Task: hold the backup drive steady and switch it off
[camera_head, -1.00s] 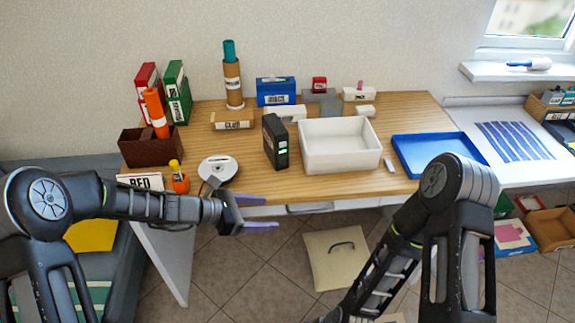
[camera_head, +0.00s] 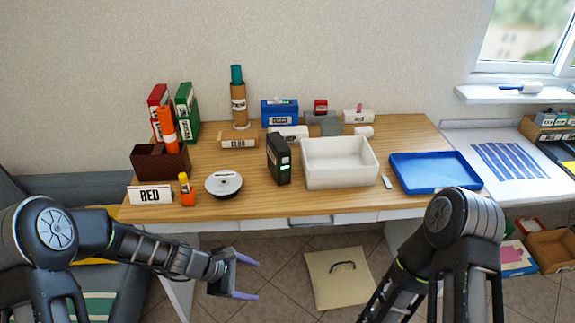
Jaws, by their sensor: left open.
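The backup drive is most likely the upright black box (camera_head: 279,160) with a small green light, standing on the wooden table left of the white bin. My left gripper (camera_head: 247,277) is open and empty, with two purple fingers. It is in front of the table's front edge, below and to the left of the black box, and apart from it. My right arm comes in at the lower right, but its gripper is out of the frame.
A white bin (camera_head: 340,181) stands right of the black box, and a blue tray (camera_head: 434,187) lies further right. A round white device (camera_head: 224,184), a RED sign (camera_head: 151,195) and an orange bottle (camera_head: 187,191) sit near the front left edge. The wooden tabletop (camera_head: 262,203) before the box is clear.

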